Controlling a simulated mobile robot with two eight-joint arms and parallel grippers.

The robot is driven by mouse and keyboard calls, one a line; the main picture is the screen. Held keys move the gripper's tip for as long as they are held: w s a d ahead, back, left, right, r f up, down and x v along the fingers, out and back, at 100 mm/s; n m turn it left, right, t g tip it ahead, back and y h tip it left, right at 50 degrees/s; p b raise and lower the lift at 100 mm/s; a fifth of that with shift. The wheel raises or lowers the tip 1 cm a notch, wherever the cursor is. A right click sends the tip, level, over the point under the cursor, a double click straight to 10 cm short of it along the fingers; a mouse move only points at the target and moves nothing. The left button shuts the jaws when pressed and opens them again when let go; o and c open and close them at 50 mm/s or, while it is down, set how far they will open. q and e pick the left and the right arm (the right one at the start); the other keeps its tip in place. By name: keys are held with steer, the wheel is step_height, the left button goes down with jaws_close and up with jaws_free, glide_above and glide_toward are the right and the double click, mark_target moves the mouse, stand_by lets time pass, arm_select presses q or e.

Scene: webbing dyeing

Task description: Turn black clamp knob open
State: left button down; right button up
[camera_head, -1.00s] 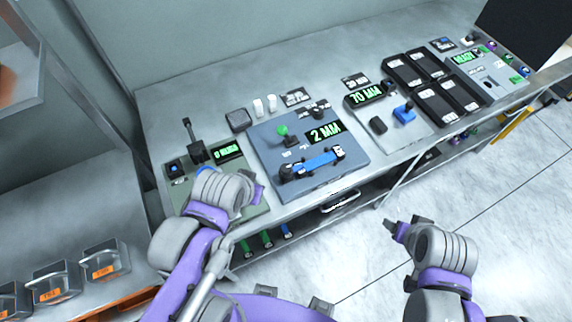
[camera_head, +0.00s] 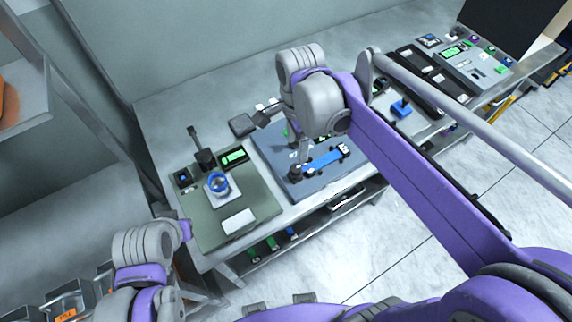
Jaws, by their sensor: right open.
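The blue webbing strip (camera_head: 325,160) lies on the blue-grey panel (camera_head: 335,185). A black clamp (camera_head: 295,174) with its knob is at the strip's left end, and another black clamp (camera_head: 344,149) is at its right end. My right gripper (camera_head: 301,160) points down, open, just over the left clamp. Its fingertips are small and partly merge with the knob, so I cannot tell whether they touch it. My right arm hides the panel's display and upper right part. My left gripper (camera_head: 185,231) is at the lower left, away from the clamps; its jaws are not clear.
A green panel (camera_head: 255,200) at left carries a blue ring-shaped part (camera_head: 218,184), a black lever (camera_head: 203,157) and a white plate (camera_head: 238,221). Black blocks and a blue knob (camera_head: 401,108) stand to the right. Metal boxes (camera_head: 70,300) sit lower left.

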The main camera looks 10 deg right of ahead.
mark_target(296, 168)
step_height(296, 168, down, 10)
steer(key=shift+d+r, duration=0.1)
steer(key=shift+r, duration=0.05)
stand_by(0.3)
jaws_close()
